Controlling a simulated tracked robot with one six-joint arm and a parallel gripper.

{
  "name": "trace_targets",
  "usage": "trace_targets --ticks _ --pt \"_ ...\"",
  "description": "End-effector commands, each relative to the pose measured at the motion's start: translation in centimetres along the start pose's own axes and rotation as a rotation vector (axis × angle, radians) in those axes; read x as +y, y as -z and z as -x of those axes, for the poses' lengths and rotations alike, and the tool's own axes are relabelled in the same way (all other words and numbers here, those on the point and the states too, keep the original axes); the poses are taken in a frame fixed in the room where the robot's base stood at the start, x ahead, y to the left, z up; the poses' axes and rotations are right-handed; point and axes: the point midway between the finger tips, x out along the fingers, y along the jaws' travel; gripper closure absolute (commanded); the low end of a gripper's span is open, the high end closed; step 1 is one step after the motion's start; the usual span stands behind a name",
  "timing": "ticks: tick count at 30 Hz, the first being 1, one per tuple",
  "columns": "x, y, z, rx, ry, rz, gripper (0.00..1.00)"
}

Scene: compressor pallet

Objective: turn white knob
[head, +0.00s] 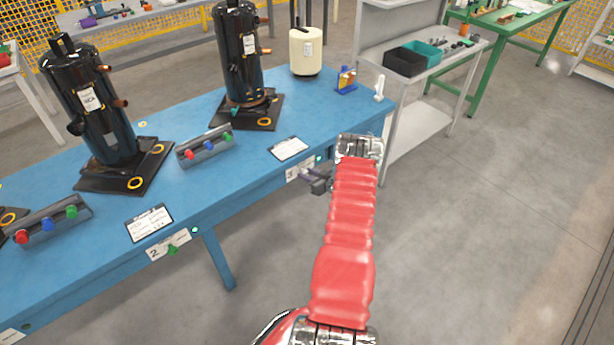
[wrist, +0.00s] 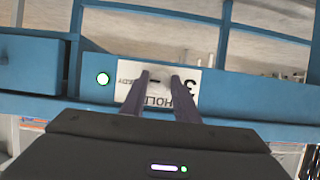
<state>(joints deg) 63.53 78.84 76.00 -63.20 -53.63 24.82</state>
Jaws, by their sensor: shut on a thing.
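The white knob (wrist: 158,76) sits on the front edge of the blue table, in front of a white plate marked 3 (wrist: 128,72). In the wrist view it is a small pale shape between the two dark fingertips. My gripper (wrist: 159,82) is shut on it, with a finger on each side. In the head view my gripper (head: 307,174) reaches the table's front edge beside the plate (head: 292,175). There the knob is hidden by the fingers. Its exact angle cannot be told.
A round light (wrist: 103,79) beside the plate glows pale with a green rim. The blue table (head: 235,165) carries black compressors (head: 239,50), a cream tank (head: 306,52) and knob boxes (head: 207,147). A grey shelf unit (head: 410,125) stands right of it. The floor at right is clear.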

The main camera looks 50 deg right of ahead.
Motion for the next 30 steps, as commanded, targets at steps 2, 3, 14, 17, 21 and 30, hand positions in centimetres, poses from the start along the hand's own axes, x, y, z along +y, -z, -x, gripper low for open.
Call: trace_targets --ticks 2,3,14,17,21,30 --pt "-0.09 -0.42 0.03 -0.007 0.001 -0.009 0.94" --pt "-0.09 -0.41 0.03 -0.007 0.002 -0.010 0.94" --pt "-0.10 -0.39 0.04 -0.006 0.002 -0.009 0.67" --pt "-0.06 -0.27 0.04 -0.004 0.002 -0.008 0.59" --pt "-0.03 -0.16 0.03 -0.002 0.002 -0.007 0.54" --pt "0.02 -0.05 0.40 -0.001 0.001 -0.006 0.54"
